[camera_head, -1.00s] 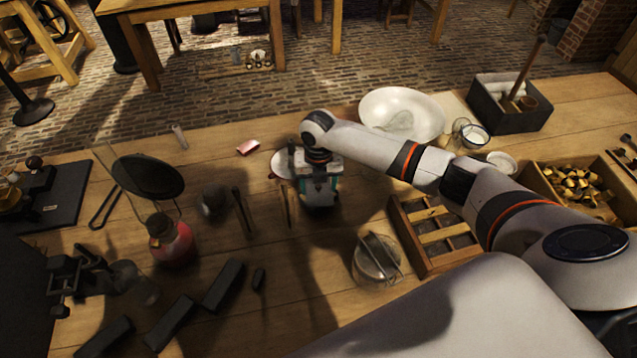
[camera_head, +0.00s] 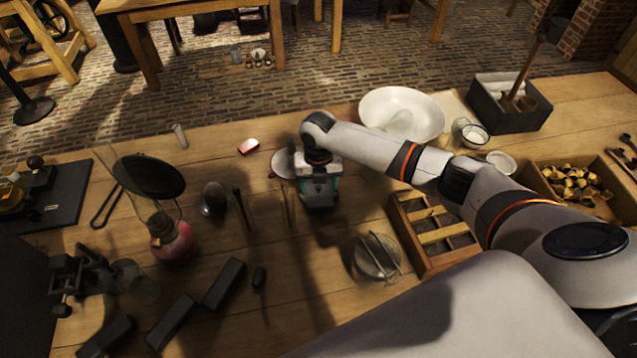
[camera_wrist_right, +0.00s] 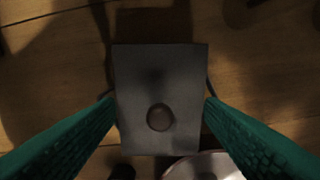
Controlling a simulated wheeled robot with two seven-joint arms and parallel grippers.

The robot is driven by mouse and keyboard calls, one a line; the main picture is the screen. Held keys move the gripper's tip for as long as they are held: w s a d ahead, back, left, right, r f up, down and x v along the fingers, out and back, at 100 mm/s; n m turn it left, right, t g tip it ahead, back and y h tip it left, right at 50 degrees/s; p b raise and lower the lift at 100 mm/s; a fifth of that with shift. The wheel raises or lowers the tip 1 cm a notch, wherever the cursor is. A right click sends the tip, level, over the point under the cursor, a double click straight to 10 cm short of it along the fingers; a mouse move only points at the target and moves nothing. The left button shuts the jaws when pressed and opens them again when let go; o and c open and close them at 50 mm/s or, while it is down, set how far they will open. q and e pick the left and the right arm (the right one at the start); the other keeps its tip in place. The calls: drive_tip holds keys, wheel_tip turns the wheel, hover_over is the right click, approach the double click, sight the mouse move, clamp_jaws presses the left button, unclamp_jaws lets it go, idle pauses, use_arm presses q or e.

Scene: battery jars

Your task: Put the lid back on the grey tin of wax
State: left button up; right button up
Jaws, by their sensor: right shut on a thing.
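My right gripper (camera_head: 319,188) points down over the middle of the table in the head view. Its two green fingers are shut on the grey lid (camera_wrist_right: 160,75), a flat rectangular plate with a round dark knob (camera_wrist_right: 160,117), in the right wrist view. The fingertips press on its left and right edges. In the head view a dark grey block shape (camera_head: 320,202) shows low between the fingers. The lid hides what is below it, so I cannot tell whether it rests on the tin or is held above it. My left gripper is not in view.
A round pale disc (camera_head: 284,164) lies close beside the gripper. Thin tools (camera_head: 242,208) lie to the left, near a red-filled glass flask (camera_head: 176,246). A wooden compartment tray (camera_head: 440,236) and wire-topped jar (camera_head: 377,258) stand right. A white bowl (camera_head: 402,106) is behind.

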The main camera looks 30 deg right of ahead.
idle(0.4)
drive_tip(key=o, duration=1.3)
drive_tip(key=shift+r, duration=0.15)
drive_tip(key=shift+r+p, duration=3.4)
clamp_jaws()
drive_tip(key=shift+f, duration=0.2)
